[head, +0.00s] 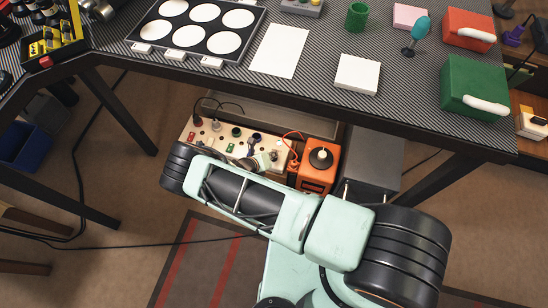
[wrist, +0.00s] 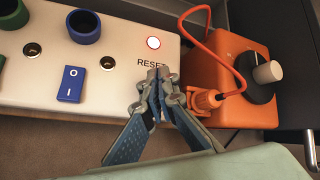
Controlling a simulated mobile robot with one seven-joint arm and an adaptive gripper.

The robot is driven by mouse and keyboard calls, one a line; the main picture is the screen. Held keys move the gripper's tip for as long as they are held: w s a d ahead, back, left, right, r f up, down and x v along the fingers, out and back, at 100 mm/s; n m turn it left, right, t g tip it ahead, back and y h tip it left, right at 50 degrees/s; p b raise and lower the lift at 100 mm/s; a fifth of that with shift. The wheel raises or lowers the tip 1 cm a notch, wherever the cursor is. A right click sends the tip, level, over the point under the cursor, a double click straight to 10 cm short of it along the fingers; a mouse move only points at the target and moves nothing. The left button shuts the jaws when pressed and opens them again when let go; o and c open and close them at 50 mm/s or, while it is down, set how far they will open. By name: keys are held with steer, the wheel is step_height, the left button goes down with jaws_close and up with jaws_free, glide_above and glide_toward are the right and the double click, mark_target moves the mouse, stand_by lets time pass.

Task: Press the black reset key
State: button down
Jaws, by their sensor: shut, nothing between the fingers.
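A pale control panel (head: 228,137) stands under the table in the head view.
An orange box (wrist: 222,75) with a black dial (wrist: 258,75) stands right of the panel. Its orange cable (wrist: 198,45) and plug (wrist: 206,99) are close to my fingers. A blue rocker switch (wrist: 71,84) is on the panel's left. The table (head: 325,100) overhangs behind.

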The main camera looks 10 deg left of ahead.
steer(key=shift+f, duration=0.1)
stand_by(0.3)
steer(key=shift+f+b, duration=0.3)
steer(key=shift+b, duration=0.15)
steer(key=shift+f+b, duration=0.45)
steer(key=shift+f, duration=0.05)
stand_by(0.4)
steer(key=shift+r, duration=0.15)
steer(key=shift+r+p, duration=0.7)
steer(key=shift+r, duration=0.05)
step_height(320, 180, up, 5)
steer(key=p, duration=0.4)
stand_by(1.0)
